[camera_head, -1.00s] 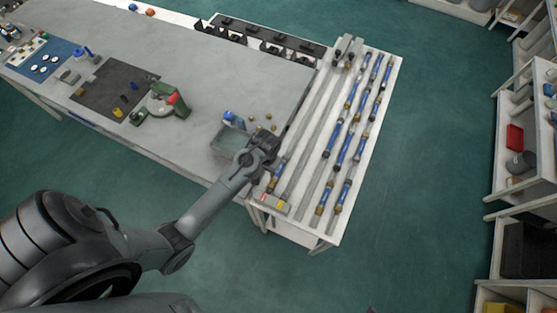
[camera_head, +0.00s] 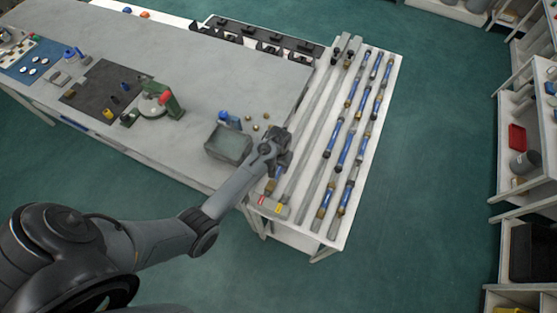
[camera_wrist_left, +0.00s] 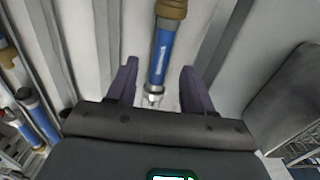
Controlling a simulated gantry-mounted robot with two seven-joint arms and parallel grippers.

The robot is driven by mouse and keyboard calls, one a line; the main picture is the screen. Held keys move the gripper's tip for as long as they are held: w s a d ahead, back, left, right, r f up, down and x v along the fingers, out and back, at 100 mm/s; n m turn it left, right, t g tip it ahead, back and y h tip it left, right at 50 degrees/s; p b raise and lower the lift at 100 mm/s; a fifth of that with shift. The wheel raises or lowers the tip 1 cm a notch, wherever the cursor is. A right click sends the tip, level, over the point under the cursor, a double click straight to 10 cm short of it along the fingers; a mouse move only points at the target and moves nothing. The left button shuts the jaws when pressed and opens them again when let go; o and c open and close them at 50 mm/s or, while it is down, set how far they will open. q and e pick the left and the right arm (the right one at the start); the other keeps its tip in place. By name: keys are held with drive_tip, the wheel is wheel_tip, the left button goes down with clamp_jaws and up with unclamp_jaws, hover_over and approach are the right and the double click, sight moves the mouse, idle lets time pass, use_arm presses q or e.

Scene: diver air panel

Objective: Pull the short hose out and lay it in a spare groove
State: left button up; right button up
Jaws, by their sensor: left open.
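A blue hose piece (camera_wrist_left: 160,58) with a brown collar and a silver tip lies between the spread fingers of my left gripper (camera_wrist_left: 160,82) in the left wrist view. A gap shows on both sides of it. In the head view my left gripper (camera_head: 278,146) is over the left side of the white rack table (camera_head: 335,238) and covers part of this hose. Its blue and brass end (camera_head: 271,185) shows below the gripper. An empty grey groove (camera_head: 310,140) runs to the right of it. My right gripper is not in view.
Several blue hoses with brass ends (camera_head: 345,150) fill the grooves further right. A grey block with red and yellow labels (camera_head: 272,207) sits at the rack's near end. A grey open bin (camera_head: 228,145) stands left of my gripper on the workbench (camera_head: 210,75).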

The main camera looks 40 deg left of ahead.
sight(279, 170)
use_arm(q)
drive_tip(key=shift+f, duration=1.4)
drive_tip(key=shift+c, duration=0.2)
clamp_jaws()
